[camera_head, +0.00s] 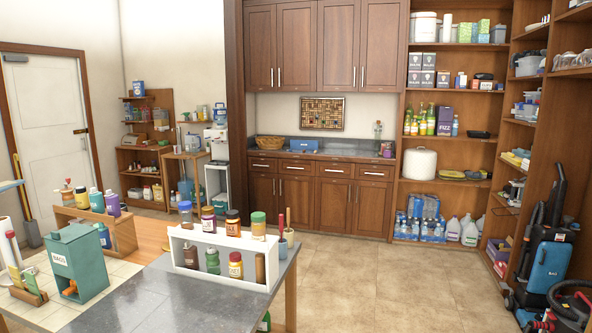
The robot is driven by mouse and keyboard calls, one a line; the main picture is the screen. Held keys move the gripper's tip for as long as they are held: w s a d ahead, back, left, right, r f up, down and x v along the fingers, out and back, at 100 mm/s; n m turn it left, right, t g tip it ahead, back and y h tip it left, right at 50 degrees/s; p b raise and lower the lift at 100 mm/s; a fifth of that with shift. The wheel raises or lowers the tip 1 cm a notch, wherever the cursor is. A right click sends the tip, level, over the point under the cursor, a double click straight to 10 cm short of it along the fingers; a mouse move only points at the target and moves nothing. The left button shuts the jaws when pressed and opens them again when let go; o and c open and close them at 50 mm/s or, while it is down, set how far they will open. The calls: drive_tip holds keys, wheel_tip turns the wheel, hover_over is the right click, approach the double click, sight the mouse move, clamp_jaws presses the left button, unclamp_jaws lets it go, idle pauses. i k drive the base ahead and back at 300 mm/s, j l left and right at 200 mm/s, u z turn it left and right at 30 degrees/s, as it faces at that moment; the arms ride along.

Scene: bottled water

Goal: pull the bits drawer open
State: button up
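No drawer marked as the bits drawer can be made out. A row of several shut wooden drawers runs under the grey counter at the back. They include the far left drawer (263,162), one right of it (297,168), one near the middle (335,168) and the far right drawer (373,172). Each has a small pale handle. Any label on them is too small to read. My gripper is not in view.
A grey-topped table (140,305) with a white bottle rack (222,262) and a teal bags box (78,262) fills the front left. Tiled floor (400,285) is clear at centre right. A blue vacuum cleaner (550,262) stands at far right, beside tall shelves (455,200).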

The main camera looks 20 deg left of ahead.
sight(286, 165)
drive_tip(key=i+l+u, duration=0.2)
drive_tip(key=i, duration=3.35)
drive_tip(key=i+u, duration=0.35)
drive_tip(key=i, duration=0.4)
drive_tip(key=i+l+u, duration=0.1)
drive_tip(key=i+u, duration=0.25)
drive_tip(key=i, duration=0.35)
drive_tip(key=i+j+u, duration=0.15)
drive_tip(key=i+u, duration=0.15)
drive_tip(key=i, duration=0.55)
drive_tip(key=i+u, duration=0.35)
drive_tip(key=i, duration=0.45)
drive_tip(key=i+j+z, duration=0.3)
drive_tip(key=i+z, duration=0.15)
drive_tip(key=i, duration=0.25)
drive_tip(key=i+j+z, duration=0.4)
drive_tip(key=i, duration=0.25)
drive_tip(key=i+j+z, duration=0.45)
drive_tip(key=j, duration=0.35)
drive_tip(key=i+l, duration=0.05)
